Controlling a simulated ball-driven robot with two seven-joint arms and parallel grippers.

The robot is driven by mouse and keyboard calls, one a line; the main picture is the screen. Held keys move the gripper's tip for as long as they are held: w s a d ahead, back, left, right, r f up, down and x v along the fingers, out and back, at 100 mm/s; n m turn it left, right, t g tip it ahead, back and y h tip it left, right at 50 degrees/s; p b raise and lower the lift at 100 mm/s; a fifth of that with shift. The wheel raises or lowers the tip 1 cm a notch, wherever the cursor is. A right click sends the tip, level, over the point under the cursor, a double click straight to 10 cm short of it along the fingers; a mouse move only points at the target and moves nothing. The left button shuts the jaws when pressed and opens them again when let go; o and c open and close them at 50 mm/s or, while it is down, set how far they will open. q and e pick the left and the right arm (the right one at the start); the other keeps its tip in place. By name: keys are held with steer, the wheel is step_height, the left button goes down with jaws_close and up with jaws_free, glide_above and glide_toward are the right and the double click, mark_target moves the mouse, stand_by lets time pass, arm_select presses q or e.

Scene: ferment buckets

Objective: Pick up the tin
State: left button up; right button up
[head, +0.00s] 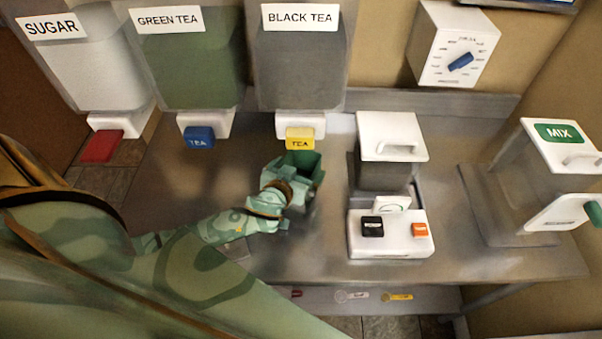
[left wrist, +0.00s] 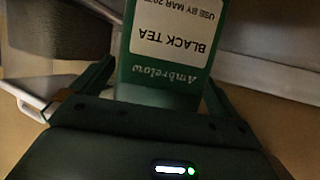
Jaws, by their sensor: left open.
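The tin is dark green with a white label reading BLACK TEA. In the head view the green tin (head: 303,160) stands on the counter just below the yellow TEA tap, partly hidden by my left gripper. In the left wrist view the tin (left wrist: 160,85) appears upside down, between the two fingers. My left gripper (head: 294,183) reaches it from the near left side. In the left wrist view the gripper (left wrist: 157,74) is open, with one finger on each side of the tin. I cannot tell whether either finger touches it. My right gripper is not in view.
Above are the BLACK TEA dispenser (head: 298,60) and its yellow tap (head: 299,138). Right of the tin stands a white machine (head: 385,246) with black and orange buttons. The MIX box (head: 530,180) is farther right. Bare counter (head: 320,258) lies in front.

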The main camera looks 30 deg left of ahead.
arm_select(q)
steer(key=shift+x, duration=1.15)
steer(key=shift+s, duration=0.1)
steer(key=shift+c, duration=0.9)
steer(key=c, duration=1)
steer(key=shift+r, duration=0.1)
